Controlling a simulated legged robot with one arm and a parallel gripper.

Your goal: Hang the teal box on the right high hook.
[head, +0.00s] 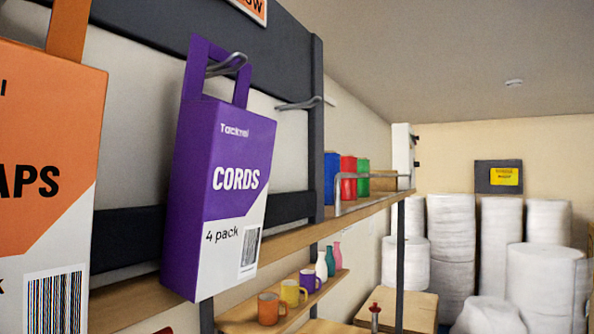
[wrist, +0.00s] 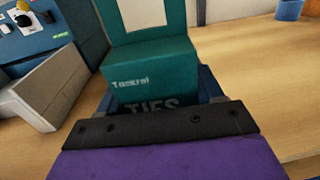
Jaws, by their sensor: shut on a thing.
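The teal box (wrist: 150,68) fills the middle of the wrist view. Its front reads "Tackral" and "TIES", and its upright hanger loop (wrist: 114,22) frames a pale opening. My gripper (wrist: 158,97) is shut on the box, with dark blue parts beside it. A black bolted bar and a purple surface cover its lower part. In the head view, the right high hook (head: 300,104) is a bare metal prong on the dark rack frame. Neither my gripper nor the teal box shows in the head view.
A purple "CORDS" box (head: 222,170) hangs on the neighbouring hook (head: 228,66), left of the bare one. An orange box (head: 45,170) hangs farther left. A shelf (head: 335,216) with coloured boxes lies below right. The wrist view shows a wooden surface (wrist: 265,75) with a blue cup (wrist: 289,9).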

